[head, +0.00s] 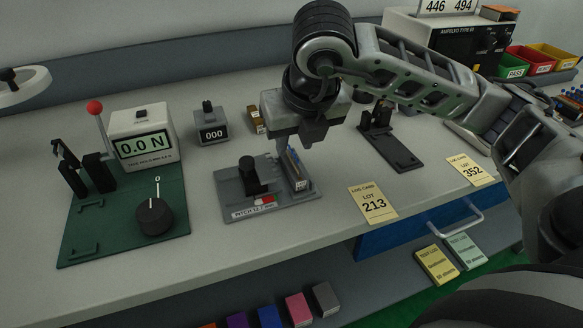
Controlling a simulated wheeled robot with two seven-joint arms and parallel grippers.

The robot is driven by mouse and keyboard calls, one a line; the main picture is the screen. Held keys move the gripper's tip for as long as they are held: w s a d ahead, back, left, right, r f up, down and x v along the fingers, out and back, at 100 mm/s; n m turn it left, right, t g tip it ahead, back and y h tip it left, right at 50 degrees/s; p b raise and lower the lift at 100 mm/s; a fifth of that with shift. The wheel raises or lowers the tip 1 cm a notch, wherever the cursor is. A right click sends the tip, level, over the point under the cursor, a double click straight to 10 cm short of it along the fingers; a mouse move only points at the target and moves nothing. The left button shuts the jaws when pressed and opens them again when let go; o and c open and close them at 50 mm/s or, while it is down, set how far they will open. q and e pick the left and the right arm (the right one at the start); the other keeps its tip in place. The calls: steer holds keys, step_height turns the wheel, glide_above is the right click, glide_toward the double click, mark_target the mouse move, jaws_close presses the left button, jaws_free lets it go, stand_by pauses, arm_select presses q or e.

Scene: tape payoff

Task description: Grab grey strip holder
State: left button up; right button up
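A grey fixture plate (270,212) with a pitch label lies on the bench, left of the picture's middle. A black post (249,178) stands on its left part. At its right side stands a narrow upright grey holder (300,184) with blue and tan strip edges; this looks like the grey strip holder. My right gripper (299,143) points down just above it and hides its upper end. I cannot tell whether the fingers touch it or how far apart they are. My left gripper is not in view.
A green force-gauge stand (125,222) with a red-knobbed lever is on the left. A counter (212,128) stands behind the plate. A dark grey fixture (397,152) is behind right. Log card 213 (373,203) lies right of the plate. The front bench strip is clear.

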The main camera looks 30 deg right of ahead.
mark_target(291, 162)
steer(key=shift+x, duration=3.1)
steer(key=shift+r, duration=0.1)
jaws_close()
